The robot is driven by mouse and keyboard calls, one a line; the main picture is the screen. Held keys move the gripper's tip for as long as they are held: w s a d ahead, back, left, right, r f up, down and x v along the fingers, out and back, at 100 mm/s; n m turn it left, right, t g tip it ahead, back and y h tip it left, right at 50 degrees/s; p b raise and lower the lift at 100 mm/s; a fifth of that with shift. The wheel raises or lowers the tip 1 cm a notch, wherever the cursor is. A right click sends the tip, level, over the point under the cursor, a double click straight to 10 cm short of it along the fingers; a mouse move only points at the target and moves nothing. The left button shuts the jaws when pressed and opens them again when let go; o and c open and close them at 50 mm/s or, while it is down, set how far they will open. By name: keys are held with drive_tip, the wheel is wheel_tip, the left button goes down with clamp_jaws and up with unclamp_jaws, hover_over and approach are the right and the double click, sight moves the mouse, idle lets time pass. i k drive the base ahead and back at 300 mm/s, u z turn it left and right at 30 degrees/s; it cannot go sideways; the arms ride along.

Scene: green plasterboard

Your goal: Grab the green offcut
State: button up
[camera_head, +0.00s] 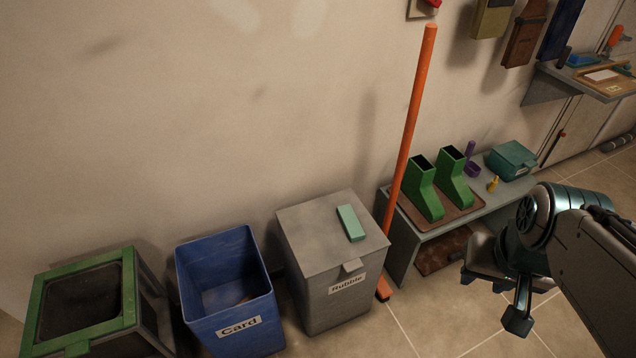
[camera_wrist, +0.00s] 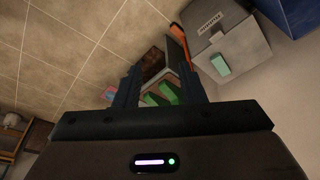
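The green offcut (camera_head: 351,223) is a small pale green block lying flat on the closed lid of the grey Rubble bin (camera_head: 318,240). In the wrist view the offcut (camera_wrist: 220,64) shows on the bin lid (camera_wrist: 243,55), right of my gripper. My gripper (camera_wrist: 159,84) has its two dark fingers apart with nothing held between them. In the head view my gripper (camera_head: 490,283) is low at the right, in front of the bench and well away from the offcut.
A blue Card bin (camera_head: 225,285) and a green-rimmed bin (camera_head: 85,305) stand left. An orange-handled broom (camera_head: 407,130) leans just right of the Rubble bin. A grey bench (camera_head: 402,262) holds green boots (camera_head: 425,187) and a teal box (camera_head: 512,160). Tiled floor in front is clear.

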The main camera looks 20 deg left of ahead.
sight(352, 228)
drive_tip(key=u, duration=0.9)
drive_tip(key=i, duration=0.95)
drive_tip(key=u, duration=0.6)
